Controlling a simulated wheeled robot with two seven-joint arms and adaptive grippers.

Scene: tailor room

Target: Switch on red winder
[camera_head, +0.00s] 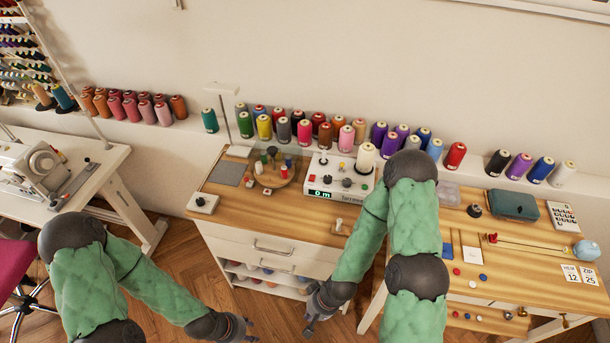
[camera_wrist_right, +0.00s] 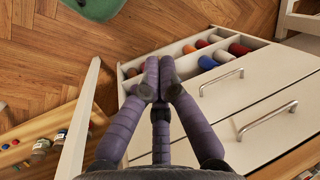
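A white winder (camera_head: 319,188) with a small lit display reading about "0 m" stands on the wooden top of the middle cabinet in the head view. It has small red and dark parts on its panel and a cream thread cone on its right end. I cannot make out which part is its switch. My right gripper (camera_head: 316,312) hangs low in front of the cabinet, below and apart from the winder. In the right wrist view its finger ends (camera_wrist_right: 159,88) meet, with nothing between them. My left gripper (camera_head: 248,330) is low at the left, over the floor; its fingers are too small to read.
Thread cones line the shelf behind. The right table (camera_head: 520,262) holds buttons, a green case and a calculator.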

